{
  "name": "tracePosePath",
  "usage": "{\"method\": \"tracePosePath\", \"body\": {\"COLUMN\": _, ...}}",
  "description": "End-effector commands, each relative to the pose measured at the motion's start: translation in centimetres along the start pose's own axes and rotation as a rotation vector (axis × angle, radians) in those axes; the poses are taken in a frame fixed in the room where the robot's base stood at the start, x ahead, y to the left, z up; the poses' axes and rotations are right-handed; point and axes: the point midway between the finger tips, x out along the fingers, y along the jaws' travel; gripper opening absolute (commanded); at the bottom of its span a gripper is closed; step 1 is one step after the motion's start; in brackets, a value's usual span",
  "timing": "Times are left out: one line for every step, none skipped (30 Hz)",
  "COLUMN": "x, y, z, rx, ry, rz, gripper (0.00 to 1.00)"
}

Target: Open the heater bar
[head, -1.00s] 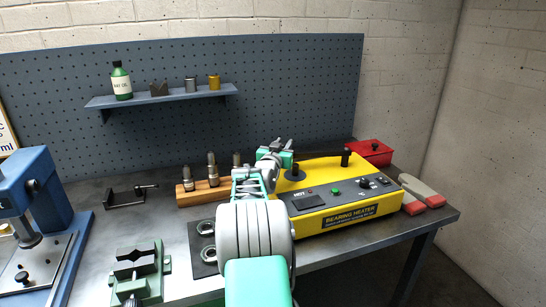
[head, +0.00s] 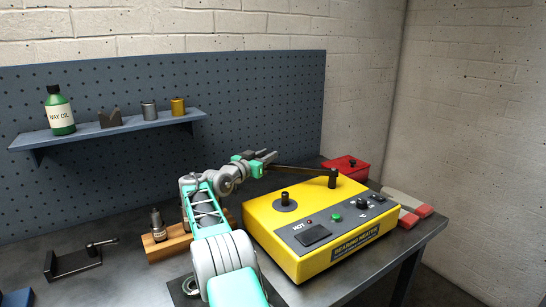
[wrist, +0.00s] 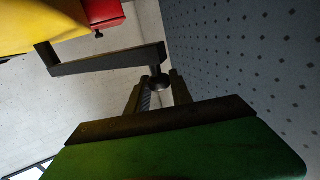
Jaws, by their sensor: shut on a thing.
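The yellow bearing heater (head: 290,228) stands on the bench with its control panel facing front. The dark heater bar (head: 303,169) runs from the right post (head: 333,180) back and left, off the heater's top, toward the pegboard. The left post (head: 285,198) is uncovered. My gripper (head: 270,157) is at the bar's free end, behind the heater. In the wrist view the bar (wrist: 105,62) reaches to a dark round knob (wrist: 158,82) between my fingertips, and my gripper (wrist: 156,90) is shut on it. The exact finger contact is dark and hard to see.
A red box (head: 345,168) stands behind the heater. Red-ended blocks (head: 408,217) lie at its right. A wooden block with pins (head: 165,243) is left of my arm. The pegboard (head: 270,100) and its shelf (head: 110,130) are behind.

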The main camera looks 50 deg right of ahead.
Motion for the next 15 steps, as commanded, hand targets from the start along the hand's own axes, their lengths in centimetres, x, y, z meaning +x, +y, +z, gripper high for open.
{"method": "tracePosePath", "body": {"x": -0.01, "y": 0.15, "z": 0.06, "rx": -0.002, "ry": 0.000, "rz": 0.006, "gripper": 0.00}}
{"method": "tracePosePath", "body": {"x": -0.08, "y": 0.09, "z": 0.07, "rx": -0.002, "ry": -0.001, "rz": 0.006, "gripper": 0.00}}
{"method": "tracePosePath", "body": {"x": -0.16, "y": 0.02, "z": 0.07, "rx": -0.002, "ry": -0.001, "rz": 0.006, "gripper": 0.00}}
{"method": "tracePosePath", "body": {"x": -0.20, "y": -0.02, "z": 0.07, "rx": -0.002, "ry": -0.001, "rz": 0.005, "gripper": 0.00}}
{"method": "tracePosePath", "body": {"x": -0.24, "y": -0.05, "z": 0.07, "rx": -0.002, "ry": -0.001, "rz": 0.005, "gripper": 0.00}}
{"method": "tracePosePath", "body": {"x": -0.27, "y": -0.09, "z": 0.07, "rx": -0.002, "ry": -0.001, "rz": 0.004, "gripper": 0.00}}
{"method": "tracePosePath", "body": {"x": -0.30, "y": -0.12, "z": 0.07, "rx": -0.002, "ry": -0.001, "rz": 0.004, "gripper": 0.00}}
{"method": "tracePosePath", "body": {"x": -0.31, "y": -0.14, "z": 0.08, "rx": -0.002, "ry": -0.001, "rz": 0.003, "gripper": 0.00}}
{"method": "tracePosePath", "body": {"x": -0.33, "y": -0.16, "z": 0.07, "rx": -0.002, "ry": -0.001, "rz": 0.003, "gripper": 0.00}}
{"method": "tracePosePath", "body": {"x": -0.34, "y": -0.17, "z": 0.07, "rx": -0.002, "ry": -0.001, "rz": 0.002, "gripper": 0.00}}
{"method": "tracePosePath", "body": {"x": -0.35, "y": -0.18, "z": 0.07, "rx": -0.002, "ry": -0.001, "rz": 0.002, "gripper": 0.00}}
{"method": "tracePosePath", "body": {"x": -0.36, "y": -0.19, "z": 0.08, "rx": -0.002, "ry": -0.001, "rz": 0.002, "gripper": 0.28}}
{"method": "tracePosePath", "body": {"x": -0.36, "y": -0.19, "z": 0.07, "rx": -0.002, "ry": -0.001, "rz": 0.002, "gripper": 0.31}}
{"method": "tracePosePath", "body": {"x": -0.36, "y": -0.21, "z": 0.07, "rx": -0.002, "ry": -0.001, "rz": 0.001, "gripper": 0.33}}
{"method": "tracePosePath", "body": {"x": -0.37, "y": -0.23, "z": 0.07, "rx": -0.002, "ry": -0.001, "rz": 0.001, "gripper": 0.36}}
